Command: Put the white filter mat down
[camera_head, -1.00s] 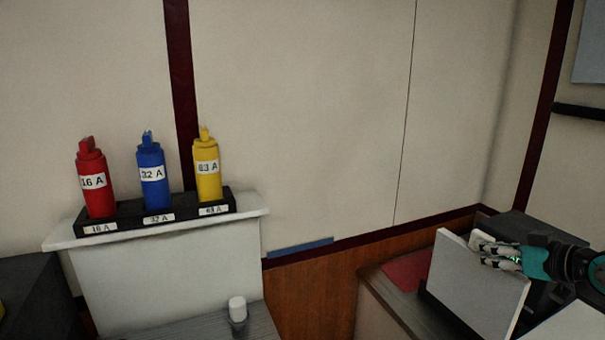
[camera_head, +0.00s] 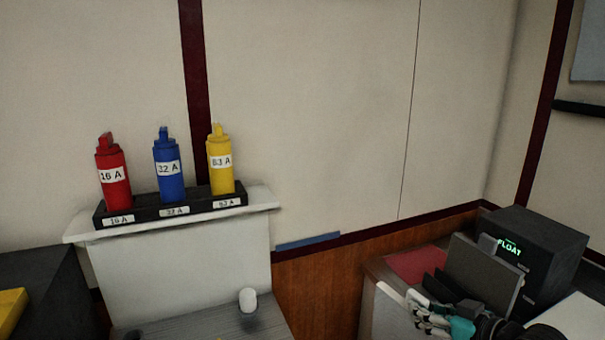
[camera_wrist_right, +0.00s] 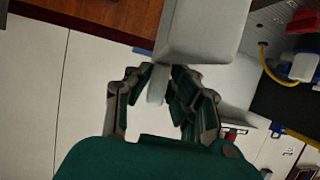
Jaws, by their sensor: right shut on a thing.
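The white filter mat (camera_wrist_right: 205,28) shows in the right wrist view as a thick pale block at the top. Its small tab (camera_wrist_right: 157,84) is between my right fingers. My right gripper (camera_head: 424,312) is shut on the mat at the lower right of the head view, in front of a black slotted stand (camera_head: 440,288). In the head view a pale surface lies left of the fingers, and I cannot tell whether it is the mat or the counter side. My left gripper is out of view.
A grey panel (camera_head: 485,274) stands in the stand, before a black box (camera_head: 545,248) reading FLOAT. A red mat (camera_head: 415,265) lies on the counter. A white knob (camera_head: 248,300) stands below.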

